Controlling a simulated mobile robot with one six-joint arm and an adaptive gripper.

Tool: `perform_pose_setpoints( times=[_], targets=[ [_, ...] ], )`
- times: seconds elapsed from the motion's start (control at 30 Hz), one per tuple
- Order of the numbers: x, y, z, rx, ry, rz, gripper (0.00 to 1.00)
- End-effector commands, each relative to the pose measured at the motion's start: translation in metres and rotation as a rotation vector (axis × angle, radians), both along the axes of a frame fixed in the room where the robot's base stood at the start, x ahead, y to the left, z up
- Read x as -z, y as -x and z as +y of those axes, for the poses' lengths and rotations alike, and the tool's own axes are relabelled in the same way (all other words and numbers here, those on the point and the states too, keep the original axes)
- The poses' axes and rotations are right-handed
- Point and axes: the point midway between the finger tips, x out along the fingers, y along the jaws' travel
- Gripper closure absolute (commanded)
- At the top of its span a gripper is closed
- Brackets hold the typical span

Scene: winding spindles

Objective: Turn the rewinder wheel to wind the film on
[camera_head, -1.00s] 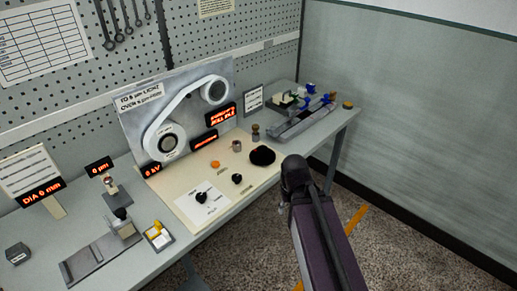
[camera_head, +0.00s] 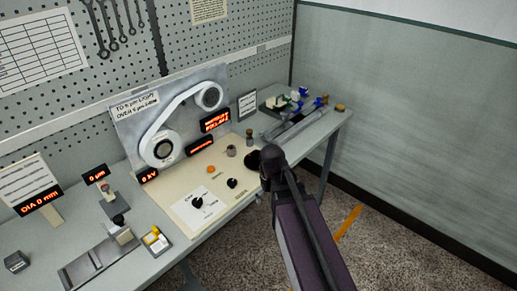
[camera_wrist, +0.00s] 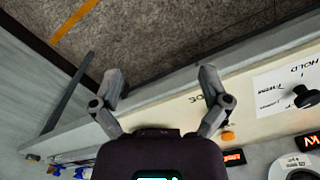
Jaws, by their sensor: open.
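White film runs between a lower left reel (camera_head: 161,148) and an upper right reel (camera_head: 209,96) on the upright grey panel. The disc is not visible in the wrist view.
Black knobs (camera_head: 197,203) and an orange button (camera_head: 211,169) sit on the cream plate. A small grey cylinder (camera_head: 231,151) and a dark post (camera_head: 249,137) stand near the disc. A grey rail fixture (camera_head: 296,124) is at right. The floor in front is clear.

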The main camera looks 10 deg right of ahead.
Motion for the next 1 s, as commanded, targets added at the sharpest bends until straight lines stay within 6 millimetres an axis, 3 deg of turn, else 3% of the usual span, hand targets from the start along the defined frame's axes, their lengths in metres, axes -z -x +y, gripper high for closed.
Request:
perform_pose_setpoints(
  times=[0.03,0.4,0.6,0.8,1.0],
  targets=[
    [-0.017,-0.022,0.0,-0.034,0.0,0.0,0.04],
    [-0.091,-0.151,-0.001,-0.37,0.0,0.0,0.04],
    [-0.122,-0.21,-0.001,-0.537,0.0,0.0,0.04],
    [-0.138,-0.241,-0.001,-0.635,0.0,0.0,0.04],
    [-0.139,-0.248,-0.001,-0.662,0.0,0.0,0.04]
  ],
)
